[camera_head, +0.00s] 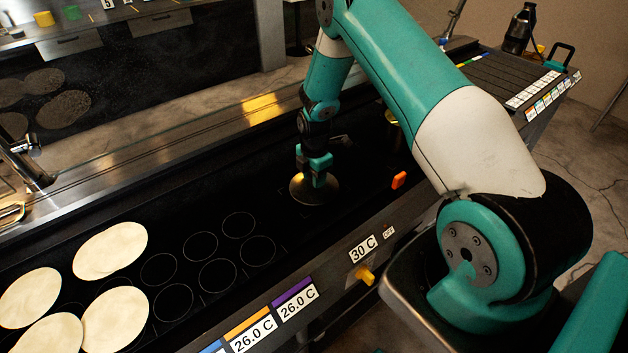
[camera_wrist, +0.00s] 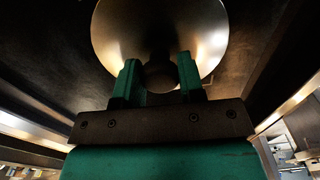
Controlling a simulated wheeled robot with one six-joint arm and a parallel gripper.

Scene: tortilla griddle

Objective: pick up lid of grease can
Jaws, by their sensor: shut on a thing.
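My gripper (camera_head: 317,176) is near the middle of the griddle in the head view, pointing down. In the wrist view its two green fingers (camera_wrist: 160,78) are shut on the dark knob of a round, shiny metal lid (camera_wrist: 160,25). The lid also shows in the head view (camera_head: 312,193), directly under my gripper and over the dark griddle surface. I cannot tell whether the lid touches anything beneath it. A can with a yellowish rim (camera_head: 390,117) stands behind my arm, partly hidden by it; I cannot tell for sure that it is the grease can.
Several pale tortillas (camera_head: 110,250) lie on the left of the black griddle (camera_head: 205,290). Empty marked circles lie between them and the lid. An orange item (camera_head: 399,180) sits at the front edge. A yellow knob (camera_head: 365,275) juts from the front panel.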

